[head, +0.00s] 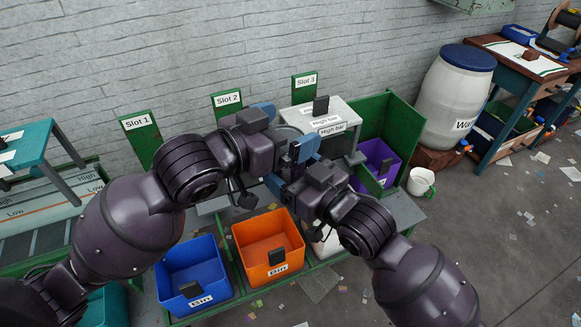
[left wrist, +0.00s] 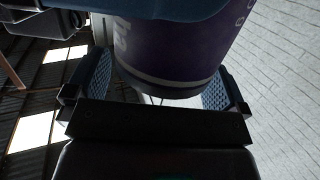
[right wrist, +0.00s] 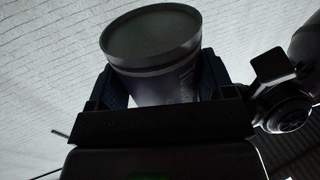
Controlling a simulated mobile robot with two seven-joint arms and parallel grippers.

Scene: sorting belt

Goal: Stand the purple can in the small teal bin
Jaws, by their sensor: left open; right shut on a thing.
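The purple can (left wrist: 175,45) shows in the left wrist view between the spread fingers of my left gripper (left wrist: 160,92), with a gap beside it. In the right wrist view the can (right wrist: 160,82) sits between the fingers of my right gripper (right wrist: 155,88), which is shut on it. Its flat grey end faces up in that picture. In the head view my left gripper (head: 284,130) and right gripper (head: 290,166) meet above the bench and largely hide the can. A teal bin (head: 108,306) shows at the lower left, partly behind my left arm.
Blue (head: 193,270), orange (head: 268,245) and purple (head: 377,160) bins stand along the green bench. A white box (head: 326,243) is mostly hidden behind my right arm. A grey stand labelled High bar (head: 325,115) is behind the grippers. A belt (head: 50,215) lies left.

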